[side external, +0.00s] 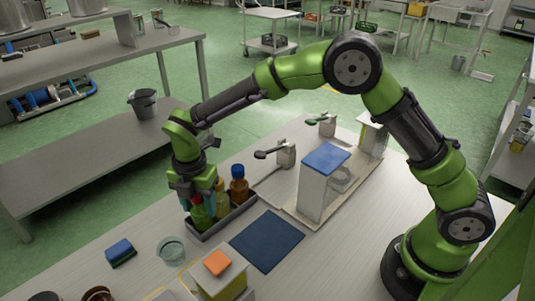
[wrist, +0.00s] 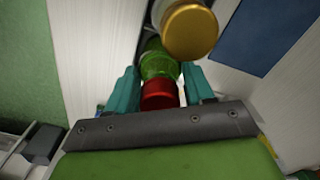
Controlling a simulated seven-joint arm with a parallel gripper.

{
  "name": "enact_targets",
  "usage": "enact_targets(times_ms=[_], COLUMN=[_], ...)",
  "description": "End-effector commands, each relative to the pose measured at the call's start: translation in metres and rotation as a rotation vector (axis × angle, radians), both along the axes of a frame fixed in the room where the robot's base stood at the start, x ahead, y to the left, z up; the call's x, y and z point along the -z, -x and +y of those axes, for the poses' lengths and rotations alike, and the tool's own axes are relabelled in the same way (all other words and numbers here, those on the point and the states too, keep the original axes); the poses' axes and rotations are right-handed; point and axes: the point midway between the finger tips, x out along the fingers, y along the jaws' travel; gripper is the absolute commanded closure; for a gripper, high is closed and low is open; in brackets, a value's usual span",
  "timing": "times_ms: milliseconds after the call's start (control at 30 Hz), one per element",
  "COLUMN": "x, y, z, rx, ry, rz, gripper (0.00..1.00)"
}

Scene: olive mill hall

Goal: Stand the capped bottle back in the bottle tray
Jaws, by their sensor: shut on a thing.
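My gripper (side external: 202,190) points down over the left end of the dark bottle tray (side external: 225,223). In the wrist view, its two teal fingers (wrist: 160,90) are shut on the red cap of a green bottle (wrist: 157,64). In the side view, the green bottle (side external: 200,215) hangs or stands under the fingers at the tray's left end; whether its base touches the tray floor is hidden.
A dark blue mat (side external: 267,240) lies right of the tray. A clear glass (side external: 171,250) and a blue sponge (side external: 119,250) stand in front. A box with an orange block (side external: 217,262) is nearest. A white dispenser with blue lid (side external: 325,160) stands behind right.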

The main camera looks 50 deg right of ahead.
Motion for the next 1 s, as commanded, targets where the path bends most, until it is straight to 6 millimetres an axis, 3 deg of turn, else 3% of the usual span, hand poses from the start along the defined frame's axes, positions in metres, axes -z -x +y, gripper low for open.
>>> enact_targets(times_ms=[233,267,433,633,733,1000], x=[-0.0002,-0.0003,-0.0003,-0.0002,0.0002,-0.0007], y=[-0.0004,-0.0004,-0.0004,-0.0004,-0.0002,-0.0004], z=[0.0000,0.0000,0.0000,0.0000,-0.0001,-0.0001], rx=[0.000,0.000,0.000,0.000,0.000,0.000], ry=[-0.001,-0.001,-0.001,0.000,0.000,0.000], rz=[-0.002,-0.002,-0.002,-0.002,0.000,-0.001], gripper=[0.67,0.45,0.19,0.18,0.05,0.05])
